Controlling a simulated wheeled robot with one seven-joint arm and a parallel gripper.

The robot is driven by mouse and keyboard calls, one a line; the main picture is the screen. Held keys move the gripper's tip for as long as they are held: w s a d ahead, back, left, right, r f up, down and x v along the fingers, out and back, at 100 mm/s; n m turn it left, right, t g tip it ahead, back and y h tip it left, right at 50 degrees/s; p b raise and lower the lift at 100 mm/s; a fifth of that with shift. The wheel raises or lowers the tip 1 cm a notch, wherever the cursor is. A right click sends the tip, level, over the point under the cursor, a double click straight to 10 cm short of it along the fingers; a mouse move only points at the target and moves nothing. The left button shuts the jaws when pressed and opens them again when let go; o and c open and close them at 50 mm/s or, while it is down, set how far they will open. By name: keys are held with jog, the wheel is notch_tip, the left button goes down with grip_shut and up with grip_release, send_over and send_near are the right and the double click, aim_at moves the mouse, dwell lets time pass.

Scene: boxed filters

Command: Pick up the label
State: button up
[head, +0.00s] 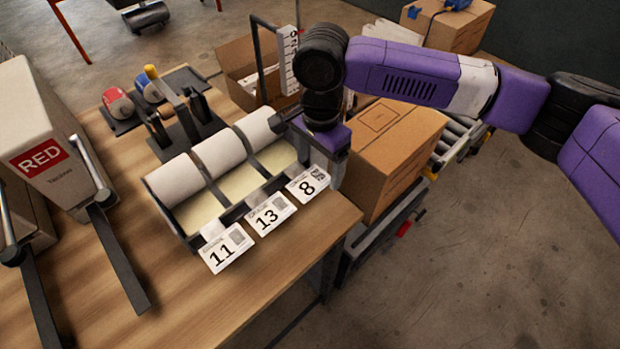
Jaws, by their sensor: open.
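Three white labels hang at the front edge of a label dispenser (180,232). They read 11 (226,248), 13 (270,214) and 8 (308,185). Each one sits in front of a white roll in its own bay. My gripper (325,172) points down at the right end of the dispenser, by the label marked 8. It is open, and I see nothing held in it. I cannot tell whether a finger touches that label. My wrist and gripper hide part of the dispenser's right end.
A tape dispenser (180,120) stands behind the rolls. A machine marked RED (45,150) stands at the left with a long dark lever. A closed cardboard box (390,155) sits on a conveyor at the right. The wooden table (200,305) is bare in front.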

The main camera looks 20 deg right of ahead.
jog(key=shift+f, duration=0.65)
jog(key=c, duration=1.1)
